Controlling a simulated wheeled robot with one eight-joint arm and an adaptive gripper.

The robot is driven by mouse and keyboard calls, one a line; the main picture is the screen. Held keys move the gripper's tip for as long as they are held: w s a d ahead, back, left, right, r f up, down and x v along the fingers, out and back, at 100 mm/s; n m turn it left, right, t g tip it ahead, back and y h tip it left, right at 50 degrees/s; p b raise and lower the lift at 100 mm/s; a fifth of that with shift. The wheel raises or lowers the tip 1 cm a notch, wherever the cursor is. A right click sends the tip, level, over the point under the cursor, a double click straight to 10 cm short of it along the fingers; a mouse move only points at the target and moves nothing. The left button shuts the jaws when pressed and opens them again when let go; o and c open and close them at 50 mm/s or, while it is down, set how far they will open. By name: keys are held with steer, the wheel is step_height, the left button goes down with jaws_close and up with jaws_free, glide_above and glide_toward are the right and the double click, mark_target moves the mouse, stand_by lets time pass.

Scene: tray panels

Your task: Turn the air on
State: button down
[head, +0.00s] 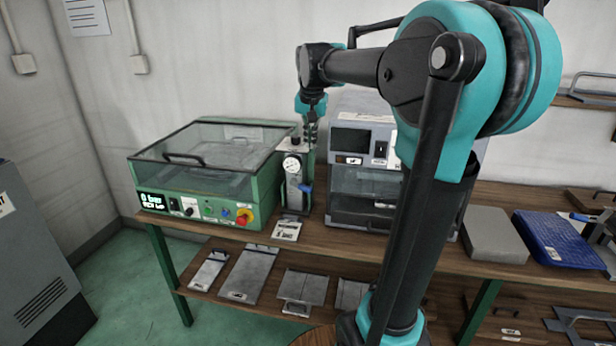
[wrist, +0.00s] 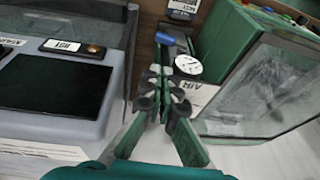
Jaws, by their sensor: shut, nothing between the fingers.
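The air unit (head: 294,190) stands on the bench between the green machine and the grey machine. It has a round white gauge (head: 292,164), which also shows in the wrist view (wrist: 188,65), and a label reading AIR (wrist: 200,92). A blue lever (head: 306,187) sits low on its right side; its blue end also shows in the wrist view (wrist: 165,38), beyond my fingertips. My gripper (head: 310,138) is shut and empty, pointing down at the top of the air unit. In the wrist view my fingertips (wrist: 164,85) overlap the unit beside the gauge. I cannot tell whether they touch it.
The green machine (head: 200,206) with a clear lid is on the left; its display (head: 153,201) seems to read 0 bar. The grey machine (head: 362,172) stands close on the right, leaving a narrow gap. A small card (head: 287,230) lies in front of the unit.

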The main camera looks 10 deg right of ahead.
mark_target(308, 188)
steer(key=shift+v, duration=1.1)
steer(key=shift+d, duration=0.1)
steer(key=x, duration=1.9)
steer(key=shift+w+a, duration=0.15)
steer(key=shift+a, duration=0.1)
steer(key=shift+w+f, duration=0.15)
steer(key=shift+f, duration=0.35)
